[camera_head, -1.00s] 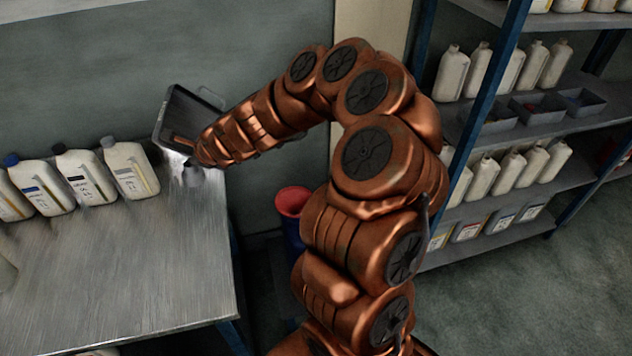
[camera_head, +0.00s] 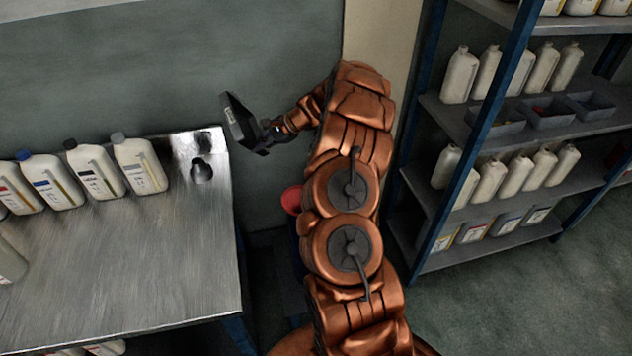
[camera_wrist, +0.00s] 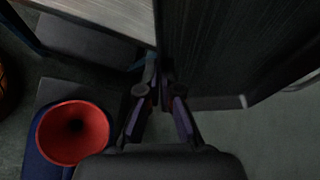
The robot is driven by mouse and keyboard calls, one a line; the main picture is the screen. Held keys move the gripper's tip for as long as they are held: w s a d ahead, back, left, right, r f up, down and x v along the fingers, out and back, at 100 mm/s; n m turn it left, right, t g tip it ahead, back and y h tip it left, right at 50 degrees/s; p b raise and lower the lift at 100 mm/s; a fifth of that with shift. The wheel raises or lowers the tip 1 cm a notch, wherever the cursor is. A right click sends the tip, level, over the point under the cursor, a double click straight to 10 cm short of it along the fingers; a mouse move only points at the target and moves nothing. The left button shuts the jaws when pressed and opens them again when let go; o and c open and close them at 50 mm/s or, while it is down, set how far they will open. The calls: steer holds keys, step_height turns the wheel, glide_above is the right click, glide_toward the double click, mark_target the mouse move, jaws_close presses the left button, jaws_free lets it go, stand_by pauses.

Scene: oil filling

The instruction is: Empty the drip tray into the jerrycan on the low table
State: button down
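The drip tray (camera_head: 236,118) is a dark, shallow rectangular pan. My gripper (camera_head: 269,133) is shut on its edge and holds it steeply tilted in the air, right of the metal bench. In the wrist view the tray (camera_wrist: 235,50) fills the upper right, its edge between my fingertips (camera_wrist: 159,80). A red funnel (camera_head: 291,199) stands below and to the right of the tray, mostly hidden behind my arm. The wrist view shows the funnel's round mouth (camera_wrist: 72,132) at lower left, over the blue jerrycan (camera_wrist: 38,168). The tray's contents cannot be made out.
The metal bench (camera_head: 150,265) at left carries several white bottles (camera_head: 95,172) and a small dark round item (camera_head: 201,171) near its far right corner. A shelf rack (camera_head: 575,115) with bottles and grey bins stands at right. The wall is behind the tray.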

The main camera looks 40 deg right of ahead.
steer(key=s+d+f+n+g, duration=0.2)
steer(key=s+n+g, duration=0.1)
steer(key=s, duration=0.3)
steer(key=s+d+f+n+g+y, duration=0.1)
steer(key=s+d+f+n+g, duration=0.1)
steer(key=s+d+n+g, duration=0.1)
steer(key=s+d+f+n+g+y, duration=0.1)
steer(key=s+d+f+n+g, duration=0.1)
steer(key=s+n, duration=0.3)
steer(key=s+f+g, duration=0.1)
steer(key=s, duration=0.2)
steer(key=shift+s+d, duration=0.25)
steer(key=shift+s, duration=0.05)
